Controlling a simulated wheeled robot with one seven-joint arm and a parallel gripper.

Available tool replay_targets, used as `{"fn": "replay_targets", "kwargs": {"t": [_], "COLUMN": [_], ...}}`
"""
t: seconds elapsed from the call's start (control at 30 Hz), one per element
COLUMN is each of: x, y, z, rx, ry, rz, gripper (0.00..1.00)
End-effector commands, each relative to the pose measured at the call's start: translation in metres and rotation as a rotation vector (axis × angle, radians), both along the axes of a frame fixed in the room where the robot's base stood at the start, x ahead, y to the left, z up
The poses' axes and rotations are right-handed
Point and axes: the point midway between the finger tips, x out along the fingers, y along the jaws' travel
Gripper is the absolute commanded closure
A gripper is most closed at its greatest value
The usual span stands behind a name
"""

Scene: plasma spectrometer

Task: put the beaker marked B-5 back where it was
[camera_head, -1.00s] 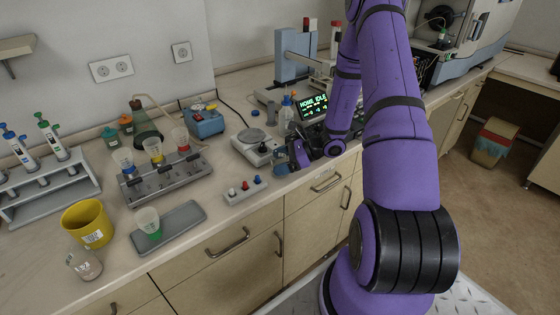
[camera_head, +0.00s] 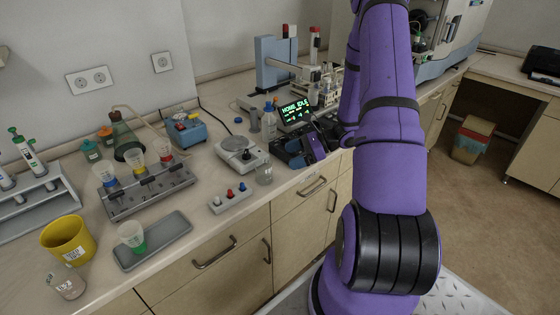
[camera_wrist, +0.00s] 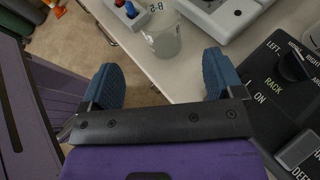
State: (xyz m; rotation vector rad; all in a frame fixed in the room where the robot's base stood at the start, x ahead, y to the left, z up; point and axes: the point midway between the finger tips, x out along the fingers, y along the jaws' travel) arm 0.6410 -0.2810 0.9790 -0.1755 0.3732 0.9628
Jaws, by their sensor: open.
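A clear glass beaker (camera_head: 264,173) stands upright on the counter near its front edge, just in front of the white balance-like device. My gripper (camera_head: 294,155) is to the right of the beaker in the head view. In the wrist view my gripper (camera_wrist: 162,76) is open, its blue fingers apart and empty, with the beaker beyond the fingertips.
The white device (camera_head: 243,154) stands behind the beaker. A switch box (camera_head: 230,199) is to its left. A black control panel (camera_wrist: 285,90) lies close on the gripper's right in the wrist view. A rack (camera_head: 150,190) of coloured beakers, a grey tray (camera_head: 165,245) and a yellow pot (camera_head: 68,240) stand farther left.

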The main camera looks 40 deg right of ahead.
Motion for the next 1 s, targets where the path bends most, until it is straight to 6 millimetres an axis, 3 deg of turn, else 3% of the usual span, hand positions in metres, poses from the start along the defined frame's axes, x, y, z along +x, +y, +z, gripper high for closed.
{"fn": "replay_targets", "kwargs": {"t": [0.17, 0.33, 0.67, 1.0], "x": [-0.007, -0.005, -0.015, -0.054], "y": [-0.010, 0.003, 0.076, 0.142], "z": [0.006, 0.030, 0.126, 0.207], "rx": [-0.001, -0.058, -0.343, -0.675], "ry": [-0.002, -0.028, -0.164, -0.338], "rz": [0.004, 0.085, 0.477, 0.867], "gripper": [0.13, 0.13, 0.13, 0.13]}}
